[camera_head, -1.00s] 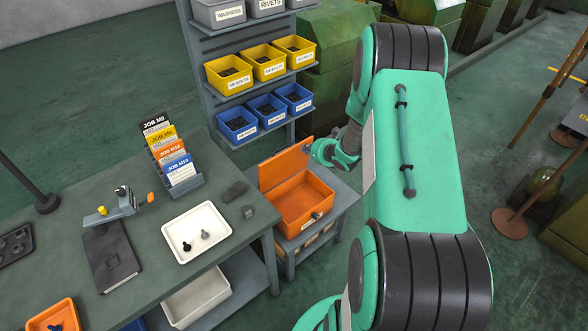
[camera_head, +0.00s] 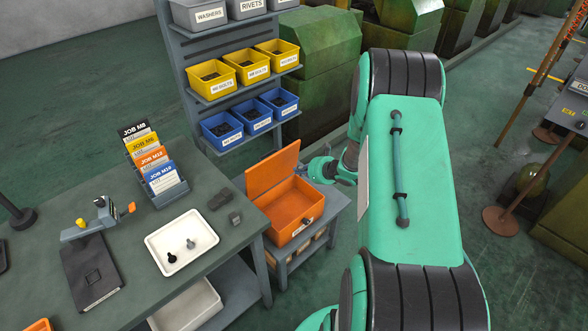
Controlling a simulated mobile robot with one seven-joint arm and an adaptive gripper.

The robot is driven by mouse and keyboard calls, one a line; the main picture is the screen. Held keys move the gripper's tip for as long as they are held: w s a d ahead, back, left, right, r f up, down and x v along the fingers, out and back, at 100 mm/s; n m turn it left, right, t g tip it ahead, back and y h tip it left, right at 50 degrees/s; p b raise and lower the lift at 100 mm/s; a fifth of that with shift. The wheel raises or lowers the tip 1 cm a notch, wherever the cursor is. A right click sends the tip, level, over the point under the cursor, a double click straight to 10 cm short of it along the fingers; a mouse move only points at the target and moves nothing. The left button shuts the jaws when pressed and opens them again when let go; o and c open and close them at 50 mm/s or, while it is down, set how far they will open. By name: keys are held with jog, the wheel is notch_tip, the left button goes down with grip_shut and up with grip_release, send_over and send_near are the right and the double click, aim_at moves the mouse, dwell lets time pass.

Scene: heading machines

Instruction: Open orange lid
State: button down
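The orange box (camera_head: 289,216) stands on a small grey stand to the right of the workbench. Its orange lid (camera_head: 272,170) is raised and stands up along the back side, leaning a little backward, so the inside shows. A small dark latch is on the front wall. My gripper (camera_head: 318,171) is just right of the lid's upper right corner, behind the box. Its fingers are small and partly hidden; I cannot tell whether they touch the lid or how far apart they are.
The workbench (camera_head: 125,185) at left holds a white tray (camera_head: 152,239) with two bolts, a card rack (camera_head: 158,190), a dark clipboard (camera_head: 95,278) and small dark blocks. A shelf with yellow bins (camera_head: 213,86) and blue bins (camera_head: 222,139) stands behind the box.

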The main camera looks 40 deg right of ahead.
aim_at(276, 156)
jog(key=shift+w+r+b+x, duration=0.25)
jog(key=shift+r+b+x, duration=0.1)
jog(key=shift+x, duration=1.7)
jog(key=shift+w+r+b+x, duration=0.3)
jog(key=shift+r+x, duration=0.1)
jog(key=shift+x, duration=1.65)
jog(key=shift+w+r+b+x, duration=0.25)
jog(key=shift+r+x, duration=0.1)
jog(key=shift+x, duration=1.7)
jog(key=shift+w+r, duration=0.1)
jog(key=shift+w+a+r+g+p, duration=0.1)
jog(key=shift+w+r+g+p, duration=0.15)
jog(key=shift+w+p, duration=0.25)
jog(key=shift+w+r+g+p, duration=0.1)
jog(key=shift+w+g+p, duration=0.2)
jog(key=shift+p, duration=0.4)
jog(key=shift+w+b, duration=0.3)
jog(key=shift+w, duration=1.25)
jog(key=shift+r, duration=0.15)
jog(key=shift+s, duration=0.15)
